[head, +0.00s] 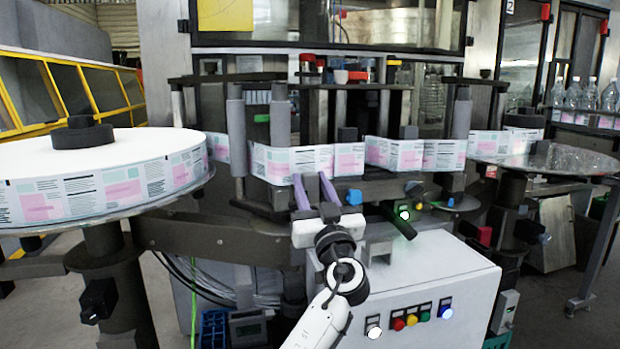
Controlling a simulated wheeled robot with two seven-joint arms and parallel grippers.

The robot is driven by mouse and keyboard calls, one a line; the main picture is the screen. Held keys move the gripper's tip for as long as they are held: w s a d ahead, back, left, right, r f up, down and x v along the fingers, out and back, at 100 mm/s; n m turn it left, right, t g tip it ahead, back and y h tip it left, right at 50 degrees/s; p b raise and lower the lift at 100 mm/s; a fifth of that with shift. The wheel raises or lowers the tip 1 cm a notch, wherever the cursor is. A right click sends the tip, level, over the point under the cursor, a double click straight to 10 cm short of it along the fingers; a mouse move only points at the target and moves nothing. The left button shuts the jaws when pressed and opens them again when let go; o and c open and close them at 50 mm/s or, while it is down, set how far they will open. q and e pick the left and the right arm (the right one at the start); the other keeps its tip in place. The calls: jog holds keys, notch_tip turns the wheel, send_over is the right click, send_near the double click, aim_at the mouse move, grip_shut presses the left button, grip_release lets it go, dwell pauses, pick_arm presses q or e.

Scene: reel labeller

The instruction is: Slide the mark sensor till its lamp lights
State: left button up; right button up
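My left gripper (311,178) reaches in from the bottom centre. Its two purple fingers are apart, with nothing seen between them, and their tips overlap the lower edge of the label web (296,163) in the picture; I cannot tell whether they touch it. Small dark blocks stand at the web; which one is the mark sensor I cannot tell for sure. A dark elongated housing (398,223) right of the gripper carries a small lamp (404,214) that glows white-green. A blue knob (354,197) sits close right of my fingers. My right gripper is not in view.
A large label reel (100,172) lies at left, and a clear round table (560,160) is at right. A white cabinet (440,270) with coloured buttons stands below my gripper. Bottles (590,95) line a conveyor at far right.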

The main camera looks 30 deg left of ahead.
pick_arm(q)
jog(key=shift+w+a+r, duration=0.25)
jog(key=shift+a, duration=0.05)
jog(key=shift+w+a+p, duration=0.15)
jog(key=shift+p, duration=0.15)
